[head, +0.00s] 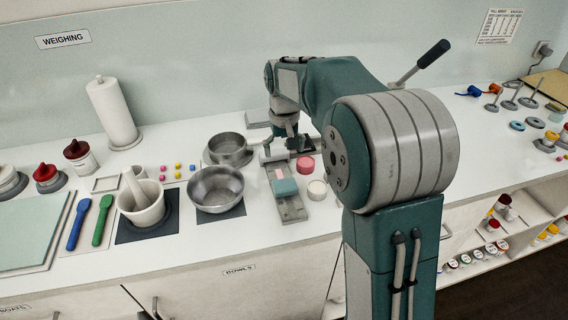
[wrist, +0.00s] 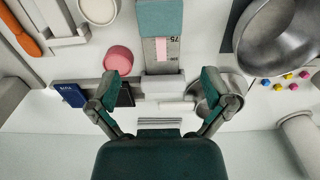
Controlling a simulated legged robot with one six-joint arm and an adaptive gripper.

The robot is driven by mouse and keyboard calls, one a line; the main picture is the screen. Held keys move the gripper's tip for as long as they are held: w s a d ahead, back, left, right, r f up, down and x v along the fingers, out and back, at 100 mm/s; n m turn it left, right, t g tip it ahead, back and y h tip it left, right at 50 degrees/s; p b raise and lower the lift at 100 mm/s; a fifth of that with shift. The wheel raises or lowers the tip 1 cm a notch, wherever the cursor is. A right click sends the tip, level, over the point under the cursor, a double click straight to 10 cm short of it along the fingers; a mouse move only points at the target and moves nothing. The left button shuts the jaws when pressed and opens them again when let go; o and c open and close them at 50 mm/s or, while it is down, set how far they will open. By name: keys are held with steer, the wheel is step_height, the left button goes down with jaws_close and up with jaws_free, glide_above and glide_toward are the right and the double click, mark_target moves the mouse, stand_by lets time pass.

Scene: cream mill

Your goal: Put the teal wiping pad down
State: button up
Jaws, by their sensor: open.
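The teal wiping pad (head: 285,188) lies on a long grey marked board (head: 293,212) on the white counter. It also shows at the top of the wrist view (wrist: 160,17), flat across the board, with a small pink strip (wrist: 161,48) beside it. In the head view my arm partly covers the gripper.
A pink round thing (head: 305,165) and a cream round dish (head: 317,189) stand right of the board. Two metal bowls (head: 216,188) (head: 229,149) stand to its left. A dark blue box (wrist: 69,95) is near my left finger in the wrist view.

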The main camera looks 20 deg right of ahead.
steer(key=s+r+t, duration=0.2)
steer(key=s+r, duration=0.5)
steer(key=s, duration=0.6)
steer(key=s+f+t, duration=0.2)
steer(key=s+t, duration=0.1)
steer(key=s, duration=1.2)
steer(key=shift+t, duration=0.3)
